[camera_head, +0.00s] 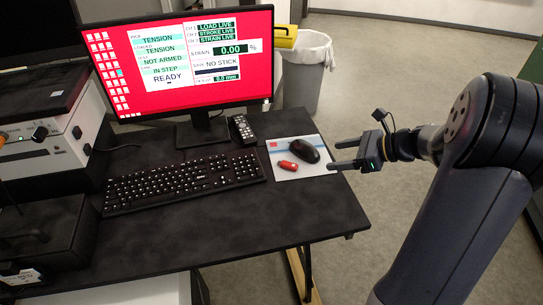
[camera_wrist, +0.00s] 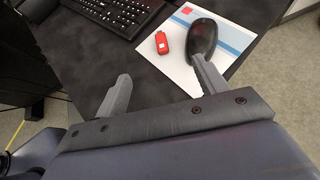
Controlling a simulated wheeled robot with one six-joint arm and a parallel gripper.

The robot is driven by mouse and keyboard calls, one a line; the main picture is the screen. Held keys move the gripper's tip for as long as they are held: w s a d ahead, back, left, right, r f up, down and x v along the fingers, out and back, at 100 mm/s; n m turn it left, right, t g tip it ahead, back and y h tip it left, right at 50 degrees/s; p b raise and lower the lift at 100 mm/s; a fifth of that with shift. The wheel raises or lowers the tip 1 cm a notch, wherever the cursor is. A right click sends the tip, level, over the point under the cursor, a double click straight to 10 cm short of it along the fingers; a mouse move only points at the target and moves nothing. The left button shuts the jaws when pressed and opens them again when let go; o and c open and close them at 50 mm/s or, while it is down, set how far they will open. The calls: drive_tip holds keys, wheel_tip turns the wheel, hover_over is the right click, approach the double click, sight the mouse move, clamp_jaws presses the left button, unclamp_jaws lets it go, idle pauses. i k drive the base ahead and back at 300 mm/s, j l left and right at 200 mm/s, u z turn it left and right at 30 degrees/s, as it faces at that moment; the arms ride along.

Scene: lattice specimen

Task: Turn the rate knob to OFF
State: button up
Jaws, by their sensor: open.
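My gripper (camera_head: 340,155) is open and empty at the right edge of the desk, close to the mouse pad in the picture. Its two fingers also show in the wrist view (camera_wrist: 162,80), spread apart with nothing between them. A controller box (camera_head: 55,140) stands at the left of the desk, with a black knob (camera_head: 40,133) on its front. Whether this is the rate knob, and which way it points, is too small to tell. The knob is far to the left of my gripper and is not in the wrist view.
A monitor (camera_head: 180,60) with a red screen stands behind a keyboard (camera_head: 185,180). A black mouse (camera_head: 304,151) and a red USB stick (camera_head: 288,165) lie on a mouse pad (camera_head: 315,170). A handset (camera_head: 242,128) is behind. The desk front (camera_head: 250,215) is clear.

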sight(40, 135)
drive_tip(key=u, duration=1.95)
